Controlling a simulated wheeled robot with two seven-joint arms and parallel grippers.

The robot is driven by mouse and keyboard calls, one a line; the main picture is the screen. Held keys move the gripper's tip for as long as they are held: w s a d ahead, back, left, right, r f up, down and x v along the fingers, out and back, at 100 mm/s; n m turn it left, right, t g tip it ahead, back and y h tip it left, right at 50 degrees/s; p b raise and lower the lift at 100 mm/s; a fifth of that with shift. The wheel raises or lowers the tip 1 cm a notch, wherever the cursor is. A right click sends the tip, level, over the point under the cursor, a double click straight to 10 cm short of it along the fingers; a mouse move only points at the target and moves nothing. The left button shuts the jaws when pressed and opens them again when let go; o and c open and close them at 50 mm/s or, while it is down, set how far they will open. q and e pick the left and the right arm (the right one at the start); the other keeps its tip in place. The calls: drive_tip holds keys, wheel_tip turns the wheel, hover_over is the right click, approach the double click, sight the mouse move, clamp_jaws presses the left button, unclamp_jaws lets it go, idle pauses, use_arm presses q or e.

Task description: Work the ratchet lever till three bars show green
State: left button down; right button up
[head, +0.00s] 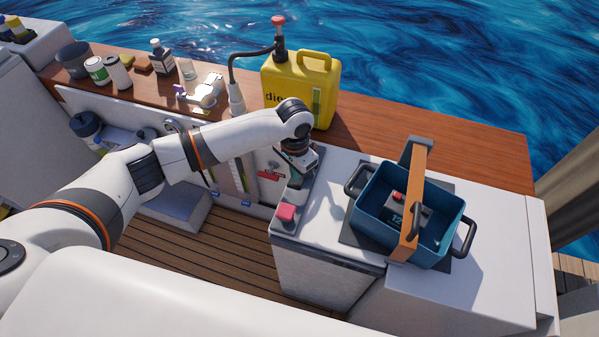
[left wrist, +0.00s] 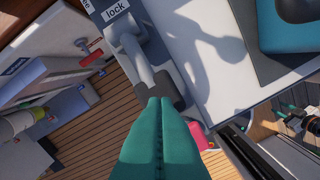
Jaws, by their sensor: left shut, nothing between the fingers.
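The grey lever (left wrist: 150,72) has a pale shaft and a dark block at its end. It lies on the counter-top panel, beside a label reading "lock" (left wrist: 116,11). My left gripper (left wrist: 160,100) is shut and empty. Its teal fingertips overlap the lever's dark end in the left wrist view; I cannot tell whether they touch it. In the head view the left gripper (head: 297,158) hangs over the left edge of the white counter, its fingers not clearly seen. A pink knob (head: 286,212) is just below. I cannot make out any indicator bars. My right gripper is not in view.
A blue crate (head: 456,212) with an orange handle bar (head: 416,205) stands right of the lever. A yellow diesel can (head: 277,78) stands behind my arm on the wooden ledge (head: 440,122), with bottles to its left. Open deck floor (head: 225,245) lies left of the counter.

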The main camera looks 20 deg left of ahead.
sight(296, 182)
use_arm(q)
drive_tip(key=shift+f+b, duration=0.9)
drive_tip(key=shift+f, duration=1.55)
drive_tip(key=shift+r, duration=0.15)
wheel_tip(296, 182, up, 5)
drive_tip(key=p, duration=0.5)
drive_tip(key=shift+p, duration=0.4)
drive_tip(key=shift+f, duration=0.2)
drive_tip(key=shift+f+b, duration=1.5)
drive_tip(key=shift+f, duration=0.85)
wheel_tip(296, 182, up, 5)
drive_tip(key=p, duration=0.5)
drive_tip(key=shift+r+p, duration=0.1)
drive_tip(key=shift+p, duration=0.25)
